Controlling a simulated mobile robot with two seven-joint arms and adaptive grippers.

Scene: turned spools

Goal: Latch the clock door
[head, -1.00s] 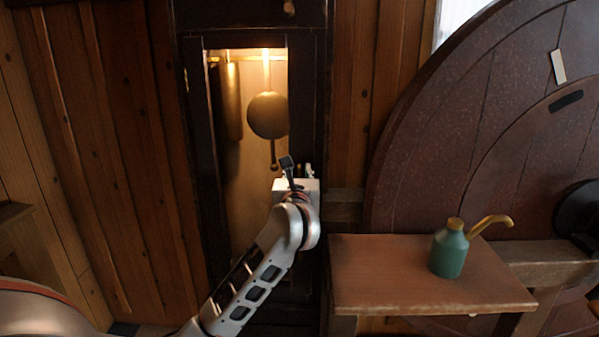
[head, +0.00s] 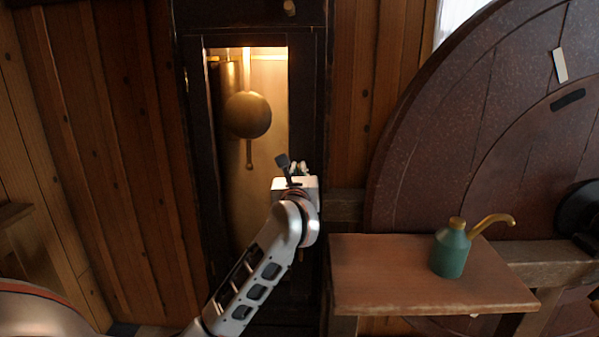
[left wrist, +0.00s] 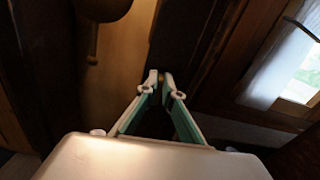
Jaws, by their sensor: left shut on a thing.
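The clock door (head: 308,110) is a tall dark frame with a lit pane, in the middle left of the head view. It looks closed, flush in the dark case. My left gripper (head: 301,167) is at the door's right side, partly hidden behind my own wrist. In the left wrist view its fingers (left wrist: 161,76) come together at the tips on a small brass piece, seemingly the door's latch knob (left wrist: 161,78). The dark door wood shows just behind the tips. Whether the latch is turned is hidden. My right gripper is in neither view.
A pendulum (head: 248,115) hangs behind the pane beside a brass weight (head: 224,90). To the right, a wooden bench (head: 430,285) bears a green oil can (head: 450,252). A large round wooden disc (head: 450,130) stands behind it. Plank walls flank the clock.

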